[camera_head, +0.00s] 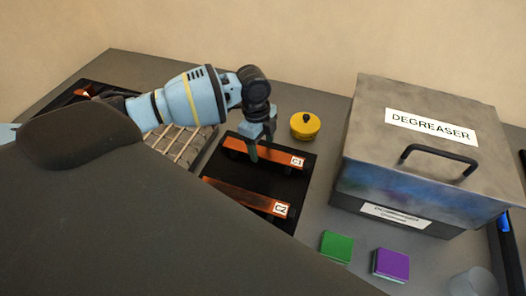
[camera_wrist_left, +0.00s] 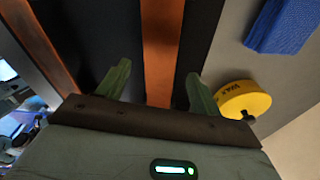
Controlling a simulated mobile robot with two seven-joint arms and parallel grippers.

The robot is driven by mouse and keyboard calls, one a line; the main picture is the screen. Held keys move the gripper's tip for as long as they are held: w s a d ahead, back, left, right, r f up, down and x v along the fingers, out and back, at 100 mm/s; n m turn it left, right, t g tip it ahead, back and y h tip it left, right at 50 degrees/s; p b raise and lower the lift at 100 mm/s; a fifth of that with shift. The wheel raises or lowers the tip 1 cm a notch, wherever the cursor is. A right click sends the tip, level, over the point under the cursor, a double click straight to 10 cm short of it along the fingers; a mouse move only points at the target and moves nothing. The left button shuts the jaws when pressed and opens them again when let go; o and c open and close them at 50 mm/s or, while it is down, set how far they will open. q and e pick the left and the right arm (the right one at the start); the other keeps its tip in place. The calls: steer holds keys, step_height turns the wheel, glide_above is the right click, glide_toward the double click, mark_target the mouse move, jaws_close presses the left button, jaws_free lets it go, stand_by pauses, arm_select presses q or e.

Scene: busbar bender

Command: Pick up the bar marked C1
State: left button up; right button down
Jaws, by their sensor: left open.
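The copper bar marked C1 (camera_head: 275,153) lies on a black tray (camera_head: 250,178), its white label at the right end. It also shows in the left wrist view (camera_wrist_left: 161,45), running between the two fingers. The bar marked C2 (camera_head: 245,196) lies nearer on the same tray, parallel to C1. My left gripper (camera_head: 258,150) is open, with its fingertips over C1 left of the label. In the left wrist view the green fingers (camera_wrist_left: 158,85) stand on either side of the bar, apart from it. My right gripper is not in view.
A yellow round tin (camera_head: 305,126) stands just behind C1's right end. A large grey degreaser box (camera_head: 420,110) with a black handle stands on the right. Green (camera_head: 336,247) and purple (camera_head: 391,265) sponges lie in front. A wire rack (camera_head: 185,147) is left of the tray.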

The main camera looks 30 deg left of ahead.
arm_select(q)
steer(key=shift+f, duration=0.3)
steer(key=shift+c, duration=0.3)
steer(key=c, duration=1.2)
steer(key=shift+r, duration=0.1)
steer(key=shift+c, duration=0.6)
steer(key=shift+r, duration=0.1)
